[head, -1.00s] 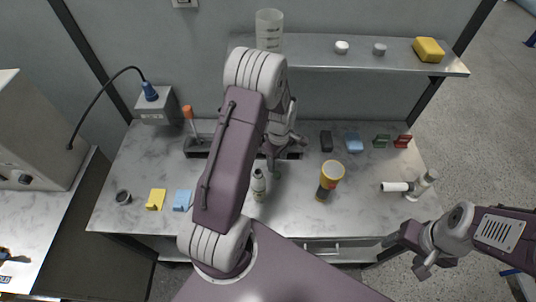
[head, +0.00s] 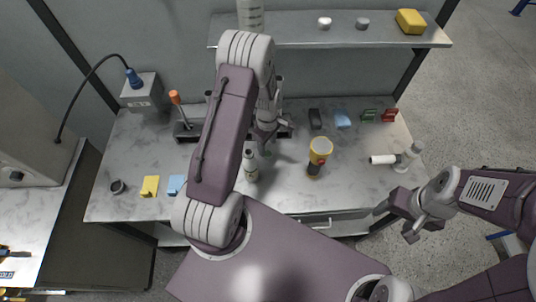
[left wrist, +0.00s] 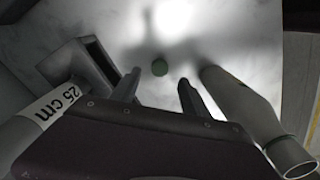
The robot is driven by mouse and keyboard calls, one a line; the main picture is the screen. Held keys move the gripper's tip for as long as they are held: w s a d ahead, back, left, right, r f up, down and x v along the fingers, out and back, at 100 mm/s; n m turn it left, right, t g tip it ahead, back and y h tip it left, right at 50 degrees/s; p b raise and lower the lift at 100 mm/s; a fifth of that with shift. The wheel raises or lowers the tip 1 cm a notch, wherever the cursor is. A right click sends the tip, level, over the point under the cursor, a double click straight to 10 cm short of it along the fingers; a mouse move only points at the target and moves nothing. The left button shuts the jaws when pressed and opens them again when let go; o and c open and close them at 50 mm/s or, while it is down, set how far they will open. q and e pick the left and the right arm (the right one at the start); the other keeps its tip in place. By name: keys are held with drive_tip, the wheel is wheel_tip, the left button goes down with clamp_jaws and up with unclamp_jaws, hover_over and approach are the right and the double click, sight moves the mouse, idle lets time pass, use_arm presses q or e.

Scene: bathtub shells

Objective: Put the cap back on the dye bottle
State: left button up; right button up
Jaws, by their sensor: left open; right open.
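The dye bottle (head: 251,168), pale with a label, stands upright on the marble bench beside my left arm. In the left wrist view the bottle (left wrist: 243,108) is at the right, its open mouth towards the lower corner. My right gripper (head: 409,219) is open and empty, off the bench's front right.
A dark rack (head: 187,132) stands behind, close to my left gripper. A shelf (head: 300,37) overhangs the back. The bench's front middle is mostly clear.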

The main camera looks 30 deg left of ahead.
sight(268, 153)
use_arm(q)
drive_tip(key=shift+f, duration=0.2)
wheel_tip(268, 153, down, 4)
drive_tip(key=shift+w+a+f+p, duration=0.1)
drive_tip(key=shift+p, duration=0.8)
drive_tip(key=shift+f, duration=0.4)
clamp_jaws()
